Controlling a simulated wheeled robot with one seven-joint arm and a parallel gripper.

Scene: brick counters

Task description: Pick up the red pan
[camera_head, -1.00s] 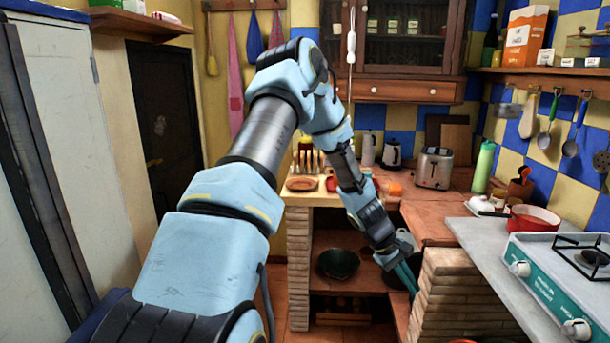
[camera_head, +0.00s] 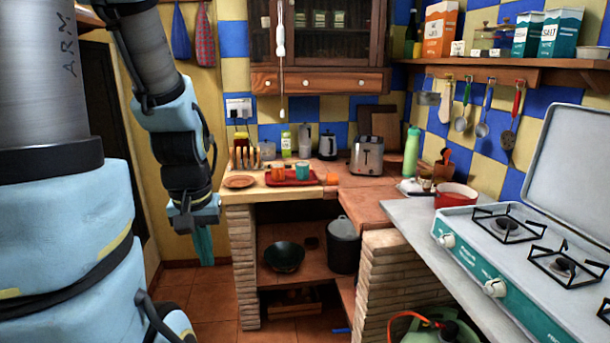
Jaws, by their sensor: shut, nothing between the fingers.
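The red pan (camera_head: 455,196) stands on the grey counter (camera_head: 405,217) at the right, just left of and behind the stove. It is red outside and pale inside. No handle can be made out. My gripper (camera_head: 203,246) hangs pointing down at the left, in front of the brick counter's left side. Its teal fingers are shut and empty, well apart from the pan.
A teal gas stove (camera_head: 480,262) with a raised lid stands at the right. A kettle, a toaster (camera_head: 367,156) and a green bottle (camera_head: 411,152) stand behind. A red tray (camera_head: 292,178) holds cups. A dark pan (camera_head: 284,257) and a pot (camera_head: 343,245) sit on the lower shelf.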

